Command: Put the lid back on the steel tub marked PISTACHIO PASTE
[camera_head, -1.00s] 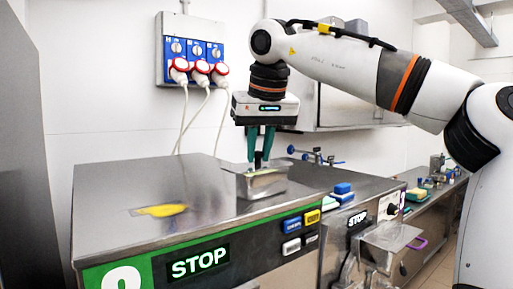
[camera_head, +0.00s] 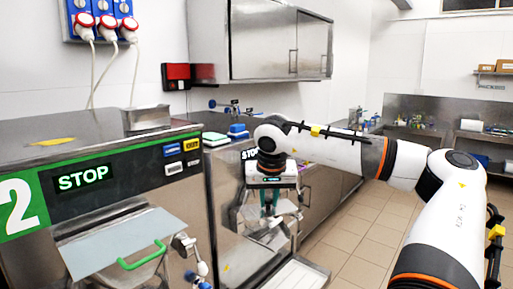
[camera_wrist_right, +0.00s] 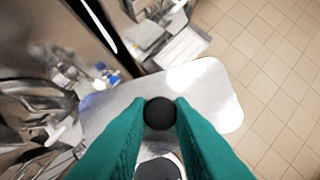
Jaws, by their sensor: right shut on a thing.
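A steel tub (camera_head: 147,117) stands on the right end of the freezer top in the head view; no marking on it can be read, and its inside cannot be seen. My right gripper (camera_head: 269,205) is to the right of the freezer, lower than the tub and well apart from it. In the right wrist view its teal fingers are shut on the black knob (camera_wrist_right: 159,113) of a flat steel lid (camera_wrist_right: 210,92) with rounded corners. In the head view the lid is small and hard to make out below the fingers. My left gripper is not in view.
The freezer top (camera_head: 85,142) bears a yellow patch (camera_head: 53,141). A blue sponge-like block (camera_head: 237,130) lies on the neighbouring unit. A sloped panel with a green handle (camera_head: 142,256) juts from the freezer front. Tiled floor (camera_head: 350,235) is open at right.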

